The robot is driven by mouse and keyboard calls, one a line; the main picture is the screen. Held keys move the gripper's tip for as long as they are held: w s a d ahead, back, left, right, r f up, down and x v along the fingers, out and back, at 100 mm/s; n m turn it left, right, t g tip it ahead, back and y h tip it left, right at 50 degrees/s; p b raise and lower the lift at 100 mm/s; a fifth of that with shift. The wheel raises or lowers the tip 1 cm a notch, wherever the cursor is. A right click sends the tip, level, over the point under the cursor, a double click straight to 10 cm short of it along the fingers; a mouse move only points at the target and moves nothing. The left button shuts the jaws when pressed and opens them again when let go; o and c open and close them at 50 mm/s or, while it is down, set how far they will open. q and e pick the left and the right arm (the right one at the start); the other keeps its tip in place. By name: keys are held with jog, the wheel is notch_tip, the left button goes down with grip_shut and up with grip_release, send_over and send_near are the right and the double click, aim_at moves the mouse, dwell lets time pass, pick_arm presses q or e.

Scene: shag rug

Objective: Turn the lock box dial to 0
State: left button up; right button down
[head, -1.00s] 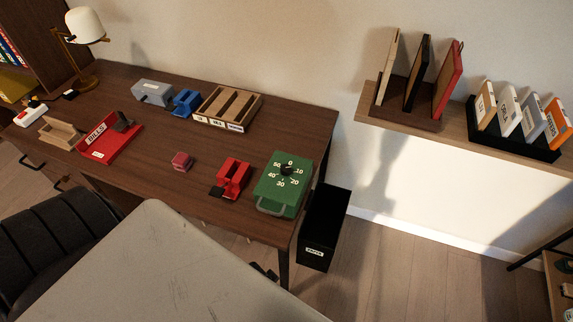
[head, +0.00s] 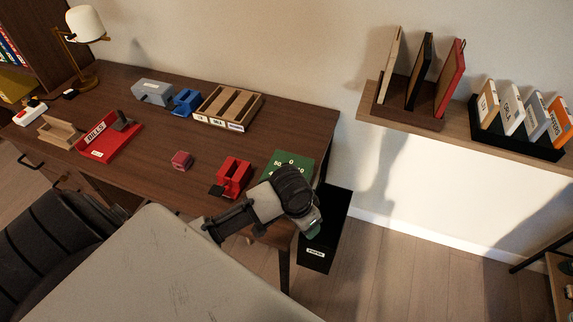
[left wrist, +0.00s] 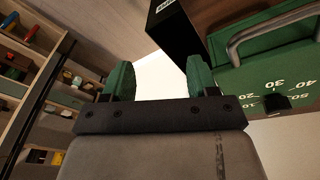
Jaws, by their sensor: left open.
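The green lock box (head: 280,160) stands at the right front corner of the desk. In the head view my left arm covers most of it and hides the dial; the 0 mark still shows. In the left wrist view the lock box (left wrist: 285,72) is at the right, with its metal handle, several numbers and the black dial knob (left wrist: 276,103). My left gripper (left wrist: 160,78) is open and empty, its green-tipped fingers apart, to the side of the box and not touching the dial. In the head view the left gripper (head: 312,224) is partly hidden by its wrist. My right gripper is not seen.
A red tape dispenser (head: 233,176) and a small dark pink block (head: 182,160) are left of the lock box on the desk (head: 180,190). A black paper bin (head: 335,215) stands on the floor beyond the desk's right edge. A shelf (head: 455,128) is at the right.

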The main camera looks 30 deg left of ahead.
pick_arm(q)
jog(key=shift+n+g+y, duration=0.5)
jog(key=shift+y, duration=0.1)
jog(key=w+a+r, duration=0.1)
jog(key=w+a, duration=0.1)
jog(key=w+a+r, duration=0.2)
jog(key=w, duration=0.1)
jog(key=w+a+r, duration=0.2)
jog(key=shift+w+a, duration=0.15)
jog(key=shift+w, duration=0.25)
jog(key=n, duration=0.2)
send_near(287, 167)
jog(key=shift+g, duration=0.4)
jog(key=f, duration=0.9)
jog(key=shift+w+f, duration=0.25)
jog(key=shift+w, duration=0.15)
jog(key=shift+r, duration=0.1)
jog(key=c, duration=0.9)
